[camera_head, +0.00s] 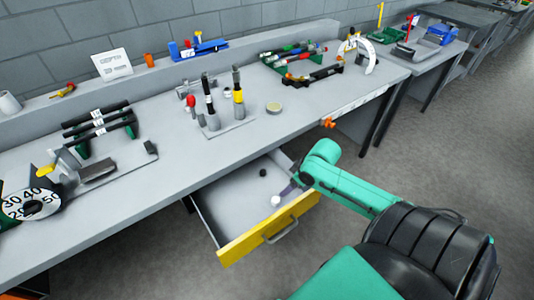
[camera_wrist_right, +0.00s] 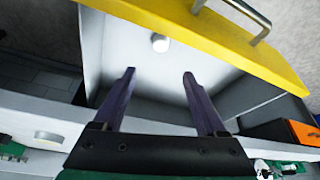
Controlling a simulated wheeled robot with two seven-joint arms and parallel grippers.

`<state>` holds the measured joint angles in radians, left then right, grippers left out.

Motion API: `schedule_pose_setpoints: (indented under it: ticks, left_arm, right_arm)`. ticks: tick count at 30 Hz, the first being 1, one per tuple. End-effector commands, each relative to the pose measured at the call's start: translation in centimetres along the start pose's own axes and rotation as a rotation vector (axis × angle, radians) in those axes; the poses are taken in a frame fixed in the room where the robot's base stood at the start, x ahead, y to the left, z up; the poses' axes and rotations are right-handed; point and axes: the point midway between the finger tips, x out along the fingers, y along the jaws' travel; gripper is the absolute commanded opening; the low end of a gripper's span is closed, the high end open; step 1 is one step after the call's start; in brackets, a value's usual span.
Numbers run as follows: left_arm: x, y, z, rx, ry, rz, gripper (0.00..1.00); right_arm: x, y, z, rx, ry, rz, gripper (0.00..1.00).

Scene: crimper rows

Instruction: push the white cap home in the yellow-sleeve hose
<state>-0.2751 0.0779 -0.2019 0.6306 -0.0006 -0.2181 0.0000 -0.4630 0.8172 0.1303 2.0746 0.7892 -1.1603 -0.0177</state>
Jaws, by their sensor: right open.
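A white cap (camera_head: 275,200) lies on the floor of the open drawer (camera_head: 228,206), near its yellow front. In the right wrist view the white cap (camera_wrist_right: 160,43) lies beyond my fingertips, roughly centred between them and apart from them. My right gripper (camera_wrist_right: 157,76) is open and empty; in the head view its dark finger (camera_head: 287,188) shows over the drawer. The yellow-sleeve hose (camera_head: 238,96) stands upright on a grey plate on the bench, beside a white-sleeve hose (camera_head: 209,100). Its black upper end is too small to read clearly. My left gripper is in neither view.
A small black piece (camera_head: 263,172) lies farther back in the drawer. The yellow drawer front (camera_head: 256,237) with its handle stands out from the bench. A round tin (camera_head: 274,108) sits right of the hoses. Black rods on a rack (camera_head: 100,122) stand at left.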

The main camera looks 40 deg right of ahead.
Motion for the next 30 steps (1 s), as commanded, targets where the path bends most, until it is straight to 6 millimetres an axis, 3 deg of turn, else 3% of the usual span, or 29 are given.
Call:
schedule_pose_setpoints:
  ticks: [9,14,21,28,30]
  left_arm:
    - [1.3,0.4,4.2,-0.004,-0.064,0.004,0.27]
    - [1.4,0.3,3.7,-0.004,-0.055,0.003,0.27]
    - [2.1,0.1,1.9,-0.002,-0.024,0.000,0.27]
    - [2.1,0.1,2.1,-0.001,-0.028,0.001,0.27]
    - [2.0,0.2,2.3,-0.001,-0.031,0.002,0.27]
  right_arm:
    - [7.7,0.0,0.0,0.005,0.001,-0.001,0.74]
    - [9.7,0.0,0.0,0.003,0.001,0.000,0.74]
    - [13.9,0.1,0.1,0.002,0.001,0.001,0.74]
    - [14.1,0.1,0.1,0.000,0.001,0.001,0.74]
    - [14.1,0.1,0.1,0.000,0.001,0.002,0.47]
